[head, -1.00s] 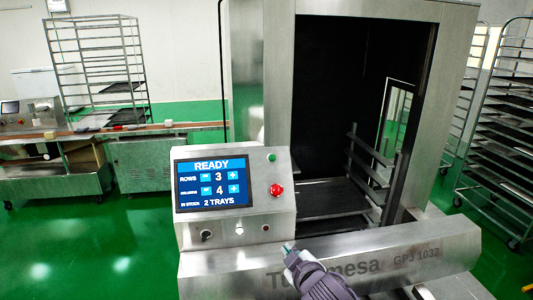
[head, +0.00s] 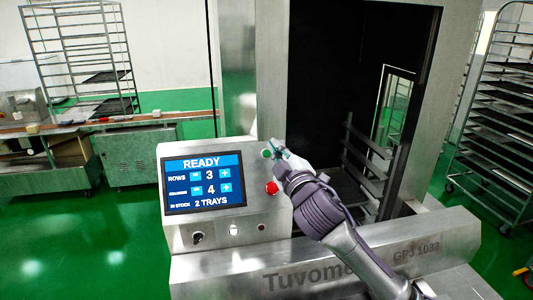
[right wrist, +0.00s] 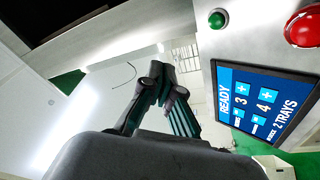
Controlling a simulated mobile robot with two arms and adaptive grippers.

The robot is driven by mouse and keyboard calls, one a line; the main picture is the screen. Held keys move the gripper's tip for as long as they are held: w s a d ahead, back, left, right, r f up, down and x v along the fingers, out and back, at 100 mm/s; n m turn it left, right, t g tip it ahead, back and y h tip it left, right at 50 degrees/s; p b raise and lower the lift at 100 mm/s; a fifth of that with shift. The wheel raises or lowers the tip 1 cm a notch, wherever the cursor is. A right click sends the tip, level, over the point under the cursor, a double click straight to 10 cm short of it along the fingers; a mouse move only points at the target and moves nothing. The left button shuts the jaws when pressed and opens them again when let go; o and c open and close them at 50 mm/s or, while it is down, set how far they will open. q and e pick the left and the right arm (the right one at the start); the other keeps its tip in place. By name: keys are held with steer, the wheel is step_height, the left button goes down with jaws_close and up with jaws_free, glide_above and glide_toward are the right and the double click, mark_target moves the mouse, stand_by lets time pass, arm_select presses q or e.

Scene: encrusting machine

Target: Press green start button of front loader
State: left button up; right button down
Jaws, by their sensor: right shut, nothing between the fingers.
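The green start button (head: 267,153) sits at the upper right of the sloped control panel (head: 243,221) of the front loader. My right gripper (head: 275,144) is shut and empty, with its fingertips just right of and slightly above the green button in the head view. Whether it touches the button I cannot tell there. In the right wrist view the green button (right wrist: 217,19) shows to the right of my right gripper (right wrist: 162,72), with a visible gap in the picture. My left gripper is not in view.
A red button (head: 272,188) lies just below the green one. The screen (head: 203,184) reads READY, rows 3, columns 4, 2 trays. The loader's open dark bay is behind my right arm. Tray racks (head: 80,55) stand at the back left and right (head: 505,125).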

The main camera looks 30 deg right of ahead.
mark_target(270, 154)
steer(key=shift+w+d+f+b, duration=0.3)
steer(key=shift+w+f+b, duration=0.55)
steer(key=shift+w, duration=0.35)
steer(key=shift+w+d+f+b, duration=0.3)
steer(key=shift+w+f+b, duration=0.55)
steer(key=shift+w, duration=0.3)
steer(key=shift+w+d+f+b, duration=0.3)
steer(key=shift+w+f+b, duration=0.55)
steer(key=shift+w, duration=0.35)
steer(key=shift+f, duration=0.15)
steer(key=shift+w+d+f, duration=0.1)
steer(key=shift+w, duration=0.2)
